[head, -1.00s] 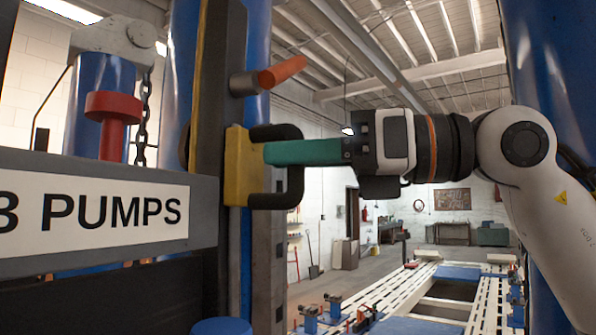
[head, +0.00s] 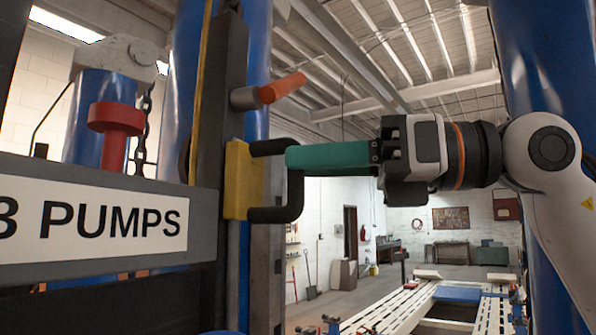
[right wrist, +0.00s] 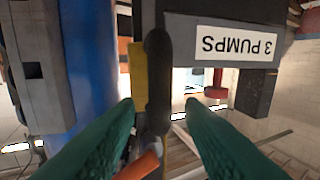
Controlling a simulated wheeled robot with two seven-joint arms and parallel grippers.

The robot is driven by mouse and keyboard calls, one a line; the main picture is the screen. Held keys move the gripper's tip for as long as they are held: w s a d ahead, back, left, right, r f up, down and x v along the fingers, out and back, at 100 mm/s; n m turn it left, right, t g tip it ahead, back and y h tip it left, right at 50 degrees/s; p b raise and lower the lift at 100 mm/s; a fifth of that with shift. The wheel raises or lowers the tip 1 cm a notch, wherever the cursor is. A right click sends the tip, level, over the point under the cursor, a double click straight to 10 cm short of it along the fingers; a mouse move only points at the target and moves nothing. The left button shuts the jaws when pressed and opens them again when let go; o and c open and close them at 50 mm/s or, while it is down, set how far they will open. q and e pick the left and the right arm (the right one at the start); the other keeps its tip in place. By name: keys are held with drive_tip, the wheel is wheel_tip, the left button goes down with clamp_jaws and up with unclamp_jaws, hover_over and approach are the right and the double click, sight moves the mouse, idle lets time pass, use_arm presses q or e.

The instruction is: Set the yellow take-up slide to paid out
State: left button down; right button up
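The yellow take-up slide (head: 243,181) sits on a dark upright rail (head: 222,110). Its black D-shaped handle (head: 272,214) sticks out to the right. In the right wrist view the handle (right wrist: 158,75) and a strip of the yellow slide (right wrist: 138,70) show. My right gripper (head: 289,158) has teal fingers and comes in from the right, its tips level with the handle's outer bar. In the right wrist view the fingers (right wrist: 160,108) are wide apart, with the handle lying between them in the picture and a gap on each side. My left gripper is not in view.
An orange-tipped lever (head: 283,88) juts out just above the slide. A grey board with a "3 PUMPS" label (head: 90,220) is at left, with a red-capped post (head: 115,120) behind it. Blue columns stand on both sides. A slotted cream bench (head: 400,308) lies beyond.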

drive_tip(key=b+v, duration=0.3)
drive_tip(key=v, duration=0.6)
drive_tip(key=shift+d, duration=0.3)
